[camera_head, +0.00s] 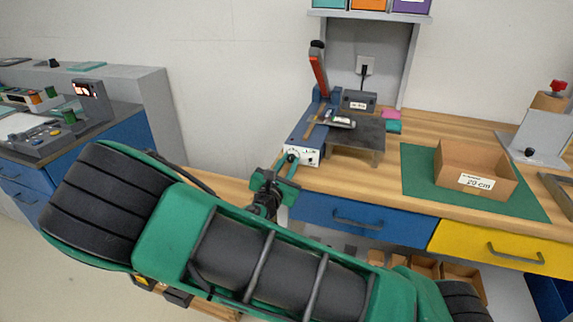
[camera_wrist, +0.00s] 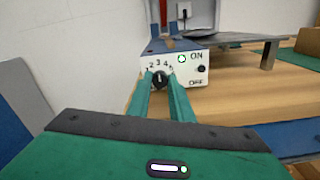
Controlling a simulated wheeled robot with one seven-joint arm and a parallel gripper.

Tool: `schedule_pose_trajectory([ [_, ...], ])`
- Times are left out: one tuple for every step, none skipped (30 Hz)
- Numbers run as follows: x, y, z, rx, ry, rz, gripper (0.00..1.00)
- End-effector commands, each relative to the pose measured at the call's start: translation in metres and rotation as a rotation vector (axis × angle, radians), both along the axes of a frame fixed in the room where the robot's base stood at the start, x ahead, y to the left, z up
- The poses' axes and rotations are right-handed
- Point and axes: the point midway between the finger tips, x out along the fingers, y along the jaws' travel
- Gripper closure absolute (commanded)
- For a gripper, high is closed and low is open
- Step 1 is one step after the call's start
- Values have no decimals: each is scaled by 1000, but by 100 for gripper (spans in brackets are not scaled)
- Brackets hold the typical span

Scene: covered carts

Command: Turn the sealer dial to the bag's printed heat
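The sealer (camera_head: 313,128) stands on the wooden bench, blue with a raised red-and-black lever (camera_head: 319,75). Its white front panel (camera_wrist: 197,74) shows ON and a green-ringed lamp. The black dial (camera_wrist: 160,79) sits under an arc of numbers; its light mark appears to point roughly up, near 3. My gripper (camera_wrist: 160,84) has its green fingers on either side of the dial, tips close to its edges; I cannot tell whether they touch it. In the head view my gripper (camera_head: 284,170) is at the panel. A small pale packet (camera_head: 342,122), possibly the bag, lies by the sealer; its print is unreadable.
A dark grey platform (camera_head: 358,140) stands right of the sealer, with a small labelled grey box (camera_head: 358,101) behind. A cardboard box (camera_head: 470,161) marked 20 cm sits on a green mat (camera_head: 420,178). Blue and yellow drawers (camera_head: 480,247) lie below the bench edge.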

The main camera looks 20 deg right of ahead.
Motion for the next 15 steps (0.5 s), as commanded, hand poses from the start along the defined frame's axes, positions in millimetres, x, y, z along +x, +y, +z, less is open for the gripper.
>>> schedule_pose_trajectory([
  [0, 1, 0, 2, -2, 2, 100],
  [0, 1, 0, 4, -3, 2, 100],
  [0, 1, 0, 8, -6, 2, 100],
  [0, 1, 0, 13, -10, 2, 100],
  [0, 1, 0, 18, -14, 2, 100],
  [0, 1, 0, 27, -20, 2, 100],
  [0, 1, 0, 37, -27, 2, 100],
  [0, 1, 0, 48, -34, 2, 100],
  [0, 1, 0, 63, -46, 2, 100],
  [0, 1, 0, 77, -56, 2, 100],
  [0, 1, 0, 91, -66, 2, 100],
  [0, 2, 0, 112, -81, 3, 100],
  [0, 2, 0, 128, -94, 3, 100],
  [0, 2, 0, 145, -106, 3, 100],
  [1, 1, 0, 168, -122, 2, 100],
])
